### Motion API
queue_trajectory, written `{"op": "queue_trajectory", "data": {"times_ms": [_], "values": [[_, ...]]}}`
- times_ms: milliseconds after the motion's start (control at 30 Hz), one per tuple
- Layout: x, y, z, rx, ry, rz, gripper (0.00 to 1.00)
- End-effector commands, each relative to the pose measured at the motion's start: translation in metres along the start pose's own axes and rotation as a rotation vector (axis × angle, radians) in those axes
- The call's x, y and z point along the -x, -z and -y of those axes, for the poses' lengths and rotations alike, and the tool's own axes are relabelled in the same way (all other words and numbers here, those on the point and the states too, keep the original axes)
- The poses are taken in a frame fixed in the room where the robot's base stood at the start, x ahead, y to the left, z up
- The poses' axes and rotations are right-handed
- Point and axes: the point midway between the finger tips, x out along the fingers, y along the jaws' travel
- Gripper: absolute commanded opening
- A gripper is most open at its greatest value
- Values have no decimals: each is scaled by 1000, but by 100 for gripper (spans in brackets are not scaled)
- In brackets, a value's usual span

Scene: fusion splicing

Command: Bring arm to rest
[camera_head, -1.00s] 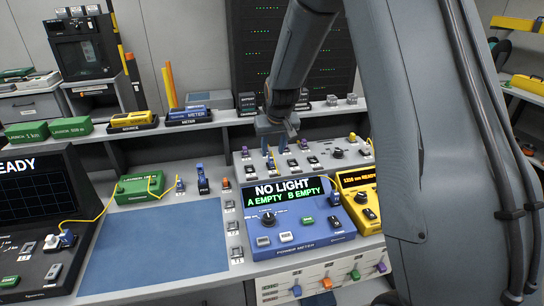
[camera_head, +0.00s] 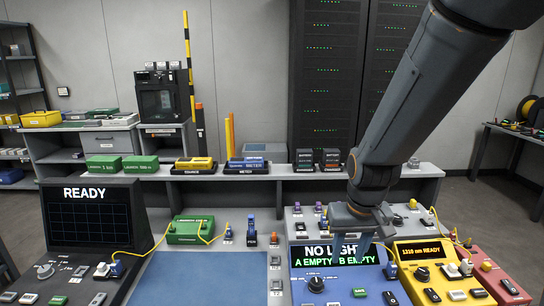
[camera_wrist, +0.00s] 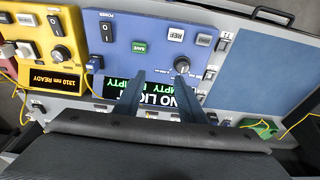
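My gripper (camera_head: 351,243) hangs over the back edge of the blue power meter (camera_head: 337,283) in the head view. It covers part of the meter's screen, which reads "NO LIGHT", "A EMPTY", "B EMPTY". In the wrist view my gripper (camera_wrist: 158,84) has its two fingers apart with nothing between them. The blue power meter (camera_wrist: 150,62) lies beyond the fingertips there. My arm (camera_head: 420,90) reaches down from the upper right of the head view.
A yellow source (camera_head: 420,252) reading "1310 nm READY" stands right of the meter, with a red unit (camera_head: 492,272) beyond it. Left are a blue mat (camera_head: 210,282), a green launch box (camera_head: 190,229) with yellow fiber, and a black unit (camera_head: 88,215) reading "READY". A shelf (camera_head: 290,172) runs behind.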

Motion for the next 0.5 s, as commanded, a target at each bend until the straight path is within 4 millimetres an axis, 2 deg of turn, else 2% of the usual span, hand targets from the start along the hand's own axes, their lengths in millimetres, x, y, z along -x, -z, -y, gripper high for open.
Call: {"op": "queue_trajectory", "data": {"times_ms": [33,100,200,300,500], "values": [[3,-26,0,0,0,19,37],[5,-55,0,0,1,45,37],[7,-82,0,0,1,67,37],[8,-93,0,0,1,78,37],[8,-95,0,-1,1,80,37]]}}
